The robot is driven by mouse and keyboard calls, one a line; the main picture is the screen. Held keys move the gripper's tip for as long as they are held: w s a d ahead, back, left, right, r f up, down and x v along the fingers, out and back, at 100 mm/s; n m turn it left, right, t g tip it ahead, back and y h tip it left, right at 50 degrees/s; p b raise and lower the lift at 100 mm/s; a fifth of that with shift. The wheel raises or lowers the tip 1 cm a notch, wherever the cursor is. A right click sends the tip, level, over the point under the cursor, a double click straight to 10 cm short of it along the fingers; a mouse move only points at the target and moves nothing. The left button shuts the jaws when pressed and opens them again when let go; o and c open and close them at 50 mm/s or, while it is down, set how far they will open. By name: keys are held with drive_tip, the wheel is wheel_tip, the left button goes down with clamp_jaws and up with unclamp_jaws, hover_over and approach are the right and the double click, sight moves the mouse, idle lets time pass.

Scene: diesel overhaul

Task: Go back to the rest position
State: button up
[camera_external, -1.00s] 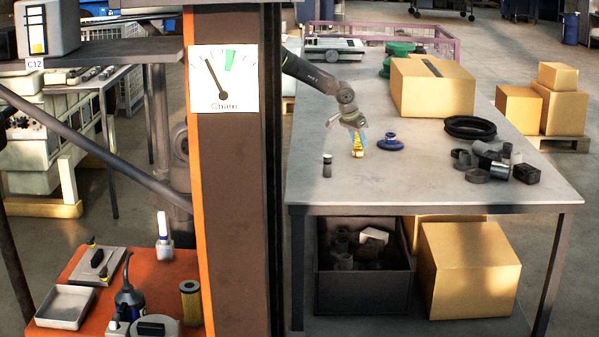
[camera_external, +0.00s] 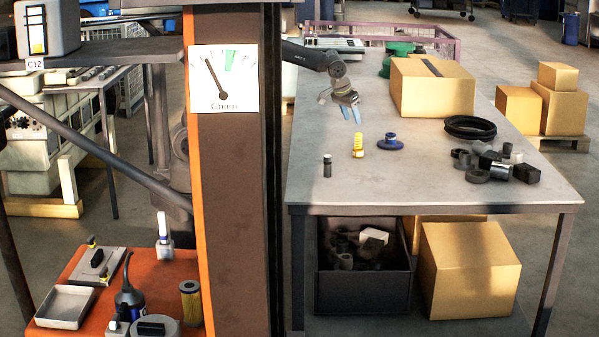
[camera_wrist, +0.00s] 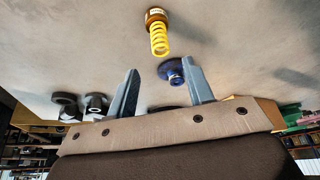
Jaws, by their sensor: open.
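My gripper (camera_external: 351,113) is open and empty above the grey workbench (camera_external: 340,190) in the external view. Its two blue-grey fingers point down, clear of the bench top. A yellow spring (camera_external: 358,146) stands upright on the bench just below and to the right of the fingers. A blue flanged part (camera_external: 390,142) stands right of the spring. In the wrist view my fingers (camera_wrist: 163,90) are spread apart. There the yellow spring (camera_wrist: 159,38) and the blue part (camera_wrist: 172,71) show beyond the fingertips, and nothing is between the fingers.
A small dark cylinder (camera_external: 327,166) stands left of the spring. Black rings (camera_external: 470,128) and several dark metal parts lie at the right. A cardboard box (camera_external: 432,88) and a green part (camera_external: 398,52) stand behind. An orange-edged pillar (camera_external: 235,200) hides part of my arm.

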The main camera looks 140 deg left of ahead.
sight(357, 134)
drive_tip(key=shift+v, duration=0.8)
drive_tip(key=shift+f, duration=0.15)
drive_tip(key=x, duration=1.2)
drive_tip(key=shift+r, duration=1.85)
drive_tip(key=shift+d+f, duration=0.1)
